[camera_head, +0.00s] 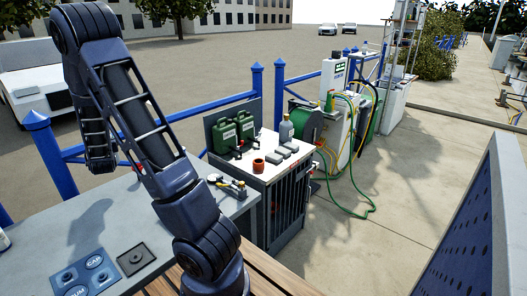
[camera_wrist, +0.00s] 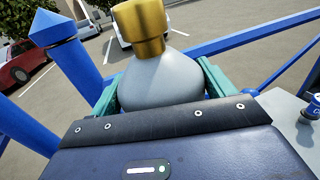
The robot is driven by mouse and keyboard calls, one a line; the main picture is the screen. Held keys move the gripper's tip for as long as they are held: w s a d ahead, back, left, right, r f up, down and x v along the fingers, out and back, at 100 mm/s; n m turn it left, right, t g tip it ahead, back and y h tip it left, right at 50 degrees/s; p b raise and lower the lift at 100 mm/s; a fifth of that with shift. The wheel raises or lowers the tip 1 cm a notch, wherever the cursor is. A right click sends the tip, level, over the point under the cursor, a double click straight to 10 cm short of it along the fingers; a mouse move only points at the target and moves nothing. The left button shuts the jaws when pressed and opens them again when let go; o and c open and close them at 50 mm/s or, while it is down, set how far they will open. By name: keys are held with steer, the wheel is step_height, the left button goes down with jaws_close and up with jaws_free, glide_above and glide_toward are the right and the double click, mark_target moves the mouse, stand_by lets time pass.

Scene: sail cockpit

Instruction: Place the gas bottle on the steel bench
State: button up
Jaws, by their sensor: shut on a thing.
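A grey gas bottle (camera_wrist: 165,85) with a brass-coloured top fills the upper middle of the wrist view. My gripper (camera_wrist: 160,88) has its green fingers on both sides of the bottle and is shut on it. The bottle's lower part is hidden behind the gripper body. In the head view my arm hides the gripper and the held bottle. The grey-topped bench (camera_head: 130,215), which looks like the steel bench, stands at lower left, with my arm above it and its shadow on the top. A grey work surface (camera_wrist: 285,108) shows right of the bottle in the wrist view.
Blue panels (camera_head: 92,262), a square plate (camera_head: 135,258) and a small tool (camera_head: 228,185) lie on the bench. Blue posts (camera_head: 50,150) and rails run behind the bench.

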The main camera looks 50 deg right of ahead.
step_height(320, 180, up, 4)
steer(key=shift+r, duration=0.2)
steer(key=shift+d+r, duration=0.2)
steer(key=shift+d, duration=0.05)
steer(key=s+d+m+g+h, duration=0.1)
steer(key=d+m+g+h, duration=0.35)
steer(key=d, duration=1.45)
steer(key=s+d+m+g+h, duration=0.25)
steer(key=d+h, duration=0.25)
steer(key=d, duration=1.4)
steer(key=s+d+m+g+h, duration=0.1)
steer(key=s+d+m+g, duration=0.2)
steer(key=s+d, duration=0.5)
steer(key=s+d+m+g+h, duration=0.15)
steer(key=s+d+g, duration=0.25)
steer(key=d, duration=0.8)
steer(key=s+d+m+g+h, duration=0.1)
steer(key=s+d+m+g, duration=0.2)
steer(key=s+d, duration=0.5)
step_height(320, 180, down, 25)
steer(key=w+d, duration=0.1)
steer(key=w, duration=0.1)
steer(key=shift+d, duration=0.3)
steer(key=shift+f, duration=0.2)
